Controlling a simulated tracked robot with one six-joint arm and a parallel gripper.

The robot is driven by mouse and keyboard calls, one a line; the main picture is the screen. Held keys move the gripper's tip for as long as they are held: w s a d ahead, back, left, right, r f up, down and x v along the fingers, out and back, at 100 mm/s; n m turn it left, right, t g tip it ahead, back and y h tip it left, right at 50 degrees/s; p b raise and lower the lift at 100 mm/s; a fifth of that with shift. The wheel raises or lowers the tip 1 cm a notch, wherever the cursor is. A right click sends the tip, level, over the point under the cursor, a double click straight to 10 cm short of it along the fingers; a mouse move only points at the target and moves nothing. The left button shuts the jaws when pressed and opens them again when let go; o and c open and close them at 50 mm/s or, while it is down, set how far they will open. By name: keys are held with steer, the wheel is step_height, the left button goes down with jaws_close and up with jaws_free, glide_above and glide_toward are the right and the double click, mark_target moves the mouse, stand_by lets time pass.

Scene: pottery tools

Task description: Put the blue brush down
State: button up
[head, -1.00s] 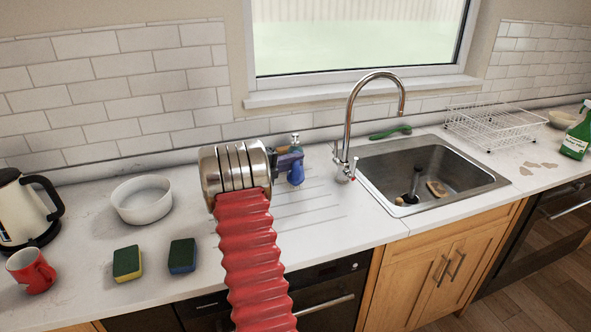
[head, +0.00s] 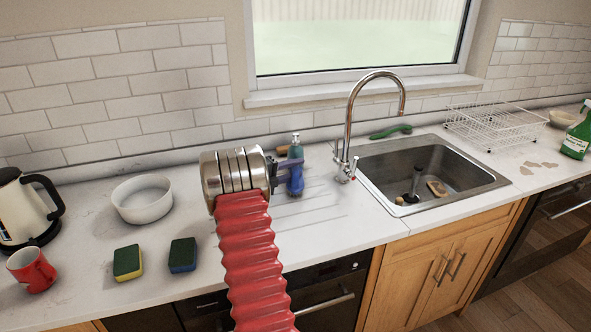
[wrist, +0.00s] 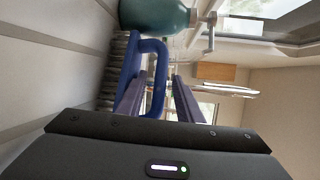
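The blue brush (head: 296,185) is at the draining area left of the sink, bristles down and looped handle up. It also shows in the wrist view (wrist: 160,80), with its dark bristles toward the counter surface at left. My gripper (head: 286,164) reaches it from the left. In the wrist view my fingers (wrist: 157,98) are apart, one on each side of the handle bar. One finger passes through the loop; a gap shows between the bar and the other finger. Whether all the bristles touch the counter is unclear.
A teal bottle (head: 296,149) stands just behind the brush, close to it in the wrist view too (wrist: 160,14). The tap (head: 345,160) and sink (head: 480,185) are to the right. A white bowl (head: 142,212) and two sponges (head: 183,262) (head: 127,275) lie left.

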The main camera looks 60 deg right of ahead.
steer(key=shift+r, duration=0.1)
steer(key=v, duration=1.2)
stand_by(0.4)
